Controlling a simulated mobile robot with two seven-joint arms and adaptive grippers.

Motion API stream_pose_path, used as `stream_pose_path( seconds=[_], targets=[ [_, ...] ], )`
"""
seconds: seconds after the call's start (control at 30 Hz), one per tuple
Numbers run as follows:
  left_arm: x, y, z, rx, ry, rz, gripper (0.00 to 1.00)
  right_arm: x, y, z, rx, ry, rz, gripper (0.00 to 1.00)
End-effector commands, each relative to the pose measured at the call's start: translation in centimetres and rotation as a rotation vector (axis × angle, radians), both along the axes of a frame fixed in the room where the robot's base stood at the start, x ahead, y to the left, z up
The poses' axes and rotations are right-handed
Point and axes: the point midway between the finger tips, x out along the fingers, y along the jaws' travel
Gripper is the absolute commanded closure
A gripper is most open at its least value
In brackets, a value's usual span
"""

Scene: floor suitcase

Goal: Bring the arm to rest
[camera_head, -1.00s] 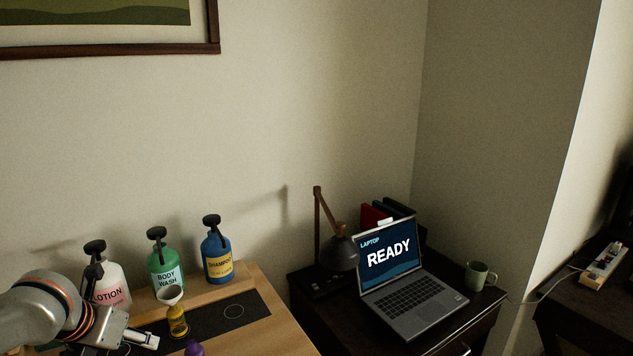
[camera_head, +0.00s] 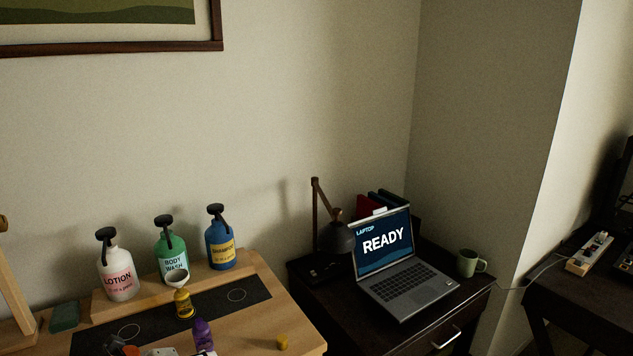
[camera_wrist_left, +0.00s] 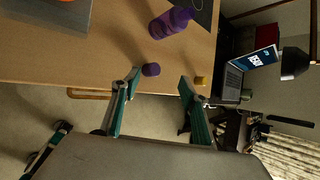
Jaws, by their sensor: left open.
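My left gripper (camera_wrist_left: 159,77) is open and empty in the left wrist view, its two green-grey fingers spread beyond the edge of the wooden tabletop. A purple cap (camera_wrist_left: 151,70) shows between the fingertips in that picture; the distance to it is unclear. A purple bottle (camera_wrist_left: 172,22) lies further up in that view, and it also shows at the bottom of the head view (camera_head: 203,334). Only small parts at the bottom edge of the head view may belong to my left arm. My right gripper is in neither view.
On the wooden table (camera_head: 275,312) stand lotion (camera_head: 117,275), body wash (camera_head: 171,250) and shampoo (camera_head: 220,245) pump bottles. A yellow cap (camera_head: 282,342) is near the edge. A laptop (camera_head: 386,250) stands on the dark desk.

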Motion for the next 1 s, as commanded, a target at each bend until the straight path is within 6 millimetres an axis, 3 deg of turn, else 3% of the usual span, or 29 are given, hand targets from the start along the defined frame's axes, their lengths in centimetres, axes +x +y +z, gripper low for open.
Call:
stream_pose_path(
  seconds=[0.1,0.27,0.5,0.8,1.0],
  targets=[
    [-1.8,-1.4,-1.4,-0.203,0.009,0.217,0.56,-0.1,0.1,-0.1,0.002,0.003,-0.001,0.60],
    [-4.2,-0.1,-2.9,-0.433,0.014,0.548,0.56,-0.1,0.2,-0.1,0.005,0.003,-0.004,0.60],
    [-9.7,5.3,-5.8,-0.670,-0.008,1.065,0.56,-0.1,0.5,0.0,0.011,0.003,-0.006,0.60],
    [-18.0,12.3,-8.5,-0.776,-0.106,1.553,0.56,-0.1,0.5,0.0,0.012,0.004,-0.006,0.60],
    [-16.3,8.9,-12.8,-0.927,-0.026,1.510,0.56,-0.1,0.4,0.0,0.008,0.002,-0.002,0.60]
  ],
)
